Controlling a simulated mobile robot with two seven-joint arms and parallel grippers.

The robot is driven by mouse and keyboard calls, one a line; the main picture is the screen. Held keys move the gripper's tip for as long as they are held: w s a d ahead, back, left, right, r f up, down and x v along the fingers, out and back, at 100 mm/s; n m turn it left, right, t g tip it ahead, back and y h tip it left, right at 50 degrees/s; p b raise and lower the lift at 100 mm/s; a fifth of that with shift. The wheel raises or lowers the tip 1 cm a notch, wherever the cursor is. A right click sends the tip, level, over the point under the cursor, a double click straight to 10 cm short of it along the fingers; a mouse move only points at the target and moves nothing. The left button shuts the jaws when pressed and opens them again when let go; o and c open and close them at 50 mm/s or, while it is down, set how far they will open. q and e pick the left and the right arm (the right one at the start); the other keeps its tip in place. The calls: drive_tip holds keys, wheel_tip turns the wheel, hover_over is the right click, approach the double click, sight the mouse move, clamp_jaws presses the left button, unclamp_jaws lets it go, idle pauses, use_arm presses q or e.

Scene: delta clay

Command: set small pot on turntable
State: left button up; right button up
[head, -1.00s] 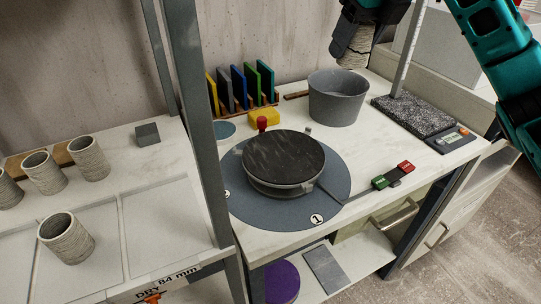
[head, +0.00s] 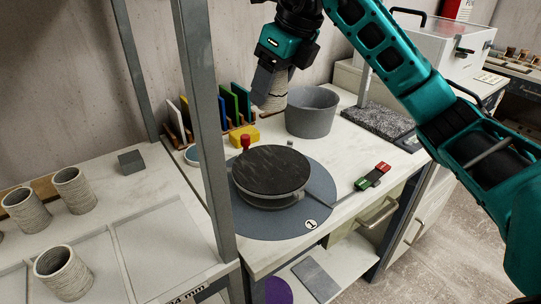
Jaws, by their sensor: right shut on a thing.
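The turntable (head: 270,173) is a round dark disc on a grey base, standing on a blue-grey round mat (head: 285,220). My right gripper (head: 270,88) comes in from the upper right and points down, behind the turntable and just left of the grey bucket. Nothing stands on the turntable's disc. My left gripper is not in the picture.
A grey bucket (head: 312,112) stands behind the turntable. Colored boards in a rack (head: 231,103), a yellow sponge (head: 243,136) and a red knob (head: 245,141) are nearby. A grey upright post (head: 207,130) separates the left shelf with several ribbed pots (head: 73,189).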

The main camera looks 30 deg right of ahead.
wheel_tip(320, 180, down, 10)
drive_tip(key=shift+b, duration=0.6)
wheel_tip(320, 180, down, 4)
drive_tip(key=shift+r, duration=0.1)
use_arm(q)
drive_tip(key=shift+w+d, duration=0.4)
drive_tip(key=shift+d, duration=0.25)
use_arm(e)
drive_tip(key=shift+b, duration=0.35)
drive_tip(key=o, duration=1.1)
